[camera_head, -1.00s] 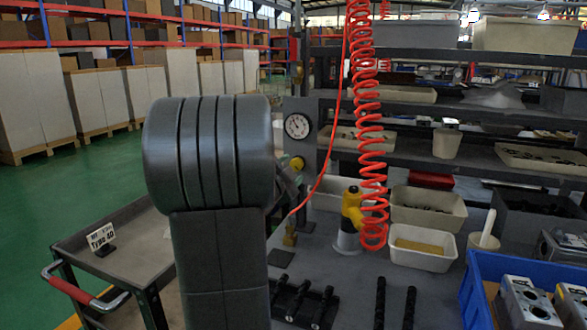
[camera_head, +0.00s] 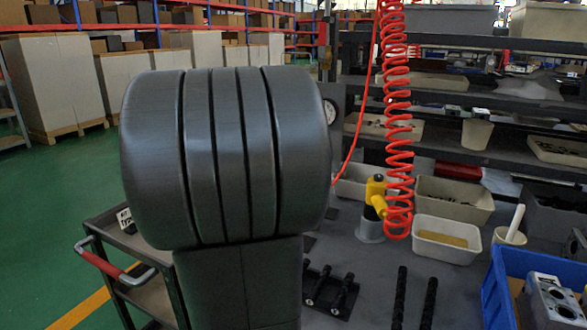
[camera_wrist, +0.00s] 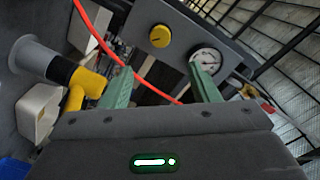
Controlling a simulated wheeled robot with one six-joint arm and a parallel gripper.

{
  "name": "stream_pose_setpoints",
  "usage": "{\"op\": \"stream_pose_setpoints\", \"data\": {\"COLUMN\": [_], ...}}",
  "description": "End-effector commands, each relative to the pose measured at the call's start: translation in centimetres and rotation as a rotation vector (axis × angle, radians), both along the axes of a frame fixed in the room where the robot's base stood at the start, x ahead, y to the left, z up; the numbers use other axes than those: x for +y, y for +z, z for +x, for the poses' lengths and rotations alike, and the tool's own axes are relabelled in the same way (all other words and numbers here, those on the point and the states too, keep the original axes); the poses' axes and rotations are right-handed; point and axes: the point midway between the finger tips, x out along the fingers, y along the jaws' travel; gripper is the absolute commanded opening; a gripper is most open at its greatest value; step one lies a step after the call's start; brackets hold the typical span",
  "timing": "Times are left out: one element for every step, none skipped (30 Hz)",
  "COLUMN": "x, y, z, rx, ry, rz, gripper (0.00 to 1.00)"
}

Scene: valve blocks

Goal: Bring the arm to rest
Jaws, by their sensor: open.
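My arm (camera_head: 230,155) shows in the head view as a large dark ribbed link, raised upright close to the camera, left of the middle. It hides part of the bench and the gauge panel. My gripper (camera_wrist: 160,80) shows in the wrist view with its two green fingers spread apart and nothing between them. The fingers point towards a grey panel with a yellow knob (camera_wrist: 160,36) and a round gauge (camera_wrist: 207,60). In the head view the gripper is hidden behind the arm.
A coiled red hose (camera_head: 397,120) hangs over the bench near a yellow tool (camera_head: 375,195) on a stand. A cart (camera_head: 150,255) with a red handle is at left. A blue crate (camera_head: 497,290) holding metal blocks is at right. Green floor at left is open.

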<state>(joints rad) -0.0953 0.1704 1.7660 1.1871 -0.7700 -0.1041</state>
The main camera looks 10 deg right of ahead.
Motion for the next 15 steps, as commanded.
{"op": "stream_pose_setpoints", "data": {"x": [-0.1, -0.2, -0.4, -0.6, -0.8, -1.2, -1.5, -1.8, -2.2, -2.6, -3.0, -3.4, -3.8, -4.1, -4.6], "y": [0.0, 0.0, -0.1, -0.1, -0.1, -0.1, -0.1, -0.2, -0.2, -0.2, -0.2, -0.2, -0.2, -0.2, -0.1], "z": [0.2, 0.3, 0.6, 0.8, 1.2, 1.7, 2.1, 2.5, 3.2, 3.6, 4.2, 4.8, 5.3, 5.8, 6.5], "rx": [0.0, 0.0, 0.0, 0.0, 0.001, 0.0, 0.0, 0.0, 0.0, 0.001, 0.001, 0.0, 0.0, 0.0, 0.0], "ry": [-0.001, -0.001, -0.003, -0.003, -0.002, -0.003, -0.004, -0.004, -0.003, -0.003, -0.004, -0.003, -0.004, -0.004, -0.003], "rz": [0.0, 0.0, 0.0, 0.0, 0.001, 0.0, 0.0, -0.001, 0.0, 0.001, 0.0, 0.0, 0.0, -0.001, -0.001], "gripper": [0.55, 0.55, 0.55, 0.55, 0.55, 0.55, 0.55, 0.55, 0.55, 0.55, 0.55, 0.55, 0.55, 0.55, 0.55]}}
